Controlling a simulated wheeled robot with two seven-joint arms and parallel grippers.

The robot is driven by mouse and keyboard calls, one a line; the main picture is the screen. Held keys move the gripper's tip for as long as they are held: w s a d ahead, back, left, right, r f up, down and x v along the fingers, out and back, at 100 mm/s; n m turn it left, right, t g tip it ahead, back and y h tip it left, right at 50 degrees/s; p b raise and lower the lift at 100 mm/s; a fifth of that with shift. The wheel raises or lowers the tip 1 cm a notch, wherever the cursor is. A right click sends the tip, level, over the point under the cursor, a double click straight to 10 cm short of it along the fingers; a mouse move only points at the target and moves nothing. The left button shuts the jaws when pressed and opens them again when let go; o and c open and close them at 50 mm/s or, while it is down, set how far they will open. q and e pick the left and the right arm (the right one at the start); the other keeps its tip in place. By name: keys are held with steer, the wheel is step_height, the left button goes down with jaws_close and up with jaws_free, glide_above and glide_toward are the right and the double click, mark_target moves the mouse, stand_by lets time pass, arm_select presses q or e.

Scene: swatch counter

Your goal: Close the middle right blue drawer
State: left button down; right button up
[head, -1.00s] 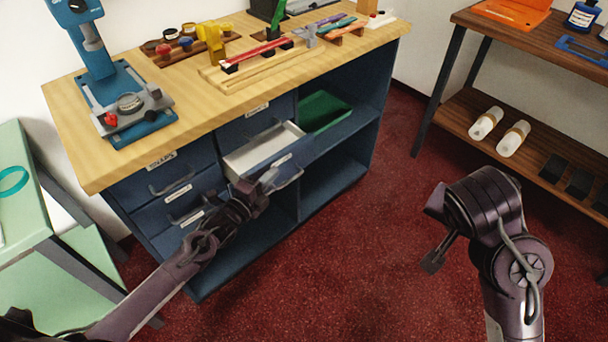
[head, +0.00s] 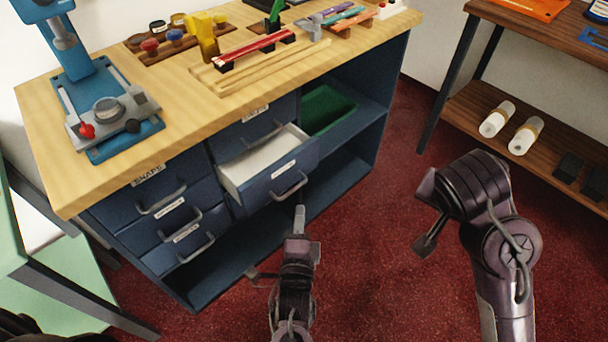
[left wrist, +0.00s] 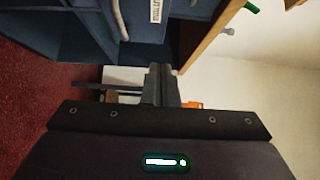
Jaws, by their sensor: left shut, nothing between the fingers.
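The middle right blue drawer (head: 270,186) is pulled open from the blue cabinet, and its white inside shows. Its front has a white label and a grey handle (head: 291,190). My left gripper (head: 299,217) is shut and empty, in front of the drawer with its tip just below the handle in the picture. I cannot tell whether they touch. In the left wrist view the shut fingers (left wrist: 162,84) point toward a blue front with a label and handle at the top edge. My right gripper (head: 425,246) hangs at the right, away from the cabinet; its jaws are unclear.
The wooden counter top (head: 160,75) overhangs the drawers and carries a blue press (head: 100,95) and craft pieces. Closed drawers (head: 165,225) are at the left. A green bin (head: 328,108) sits in an open bay. A brown shelf unit (head: 460,115) stands right; red floor is free between.

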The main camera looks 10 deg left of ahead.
mark_target(266, 160)
arm_select(q)
steer(key=w+a, duration=0.1)
steer(key=w, duration=0.2)
steer(key=w+a, duration=0.1)
steer(key=w, duration=0.3)
steer(key=w+a+b, duration=0.1)
steer(key=w, duration=0.3)
steer(key=shift+w+a, duration=0.2)
steer(key=shift+a, duration=0.15)
steer(key=shift+w+a, duration=0.25)
steer(key=shift+a, duration=0.1)
steer(key=w+a, duration=0.4)
steer(key=a, duration=0.1)
steer(key=w+a, duration=0.2)
steer(key=shift+a+p, duration=0.25)
steer(key=shift+p, duration=0.1)
steer(key=shift+a+r, duration=0.2)
